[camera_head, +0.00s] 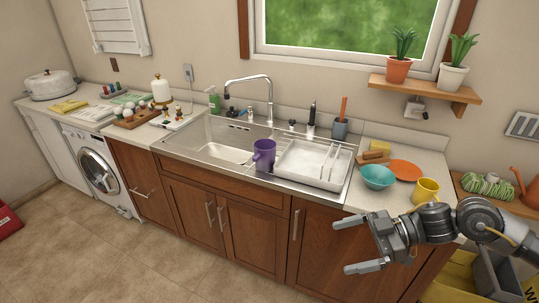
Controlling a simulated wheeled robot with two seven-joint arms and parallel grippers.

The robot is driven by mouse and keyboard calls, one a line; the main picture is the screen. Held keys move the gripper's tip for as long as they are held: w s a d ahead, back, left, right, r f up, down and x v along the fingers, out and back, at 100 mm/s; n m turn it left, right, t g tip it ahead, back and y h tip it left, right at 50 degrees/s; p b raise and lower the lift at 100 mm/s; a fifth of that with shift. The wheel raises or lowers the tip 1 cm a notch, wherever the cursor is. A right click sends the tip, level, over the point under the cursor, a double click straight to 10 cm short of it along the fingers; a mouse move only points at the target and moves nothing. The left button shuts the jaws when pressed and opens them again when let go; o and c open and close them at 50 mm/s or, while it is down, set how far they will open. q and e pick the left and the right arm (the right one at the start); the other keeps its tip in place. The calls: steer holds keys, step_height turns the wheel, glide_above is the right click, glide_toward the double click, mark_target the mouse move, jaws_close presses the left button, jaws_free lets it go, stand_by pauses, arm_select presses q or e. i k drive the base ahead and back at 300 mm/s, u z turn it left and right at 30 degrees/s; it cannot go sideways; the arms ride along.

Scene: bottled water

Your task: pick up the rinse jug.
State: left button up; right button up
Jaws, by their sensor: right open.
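The rinse jug appears to be the purple jug (265,152), standing upright at the steel sink (170,143), between the basin and the white dish rack. Its exact footing is hidden by its own body. My right gripper (345,245) is open and empty, in front of the counter's right part. It is to the right of the jug and nearer to me, well apart from it, with its fingers pointing left. My left gripper is not in view.
The white dish rack (312,179) stands close right of the jug. A teal bowl (378,178), an orange plate (406,170) and a yellow mug (425,190) stand on the right counter. The tall faucet (269,100) rises behind the jug. The floor in front is clear.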

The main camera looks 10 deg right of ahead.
mark_target(263, 158)
steer(key=u, duration=0.05)
steer(key=i, duration=1.9)
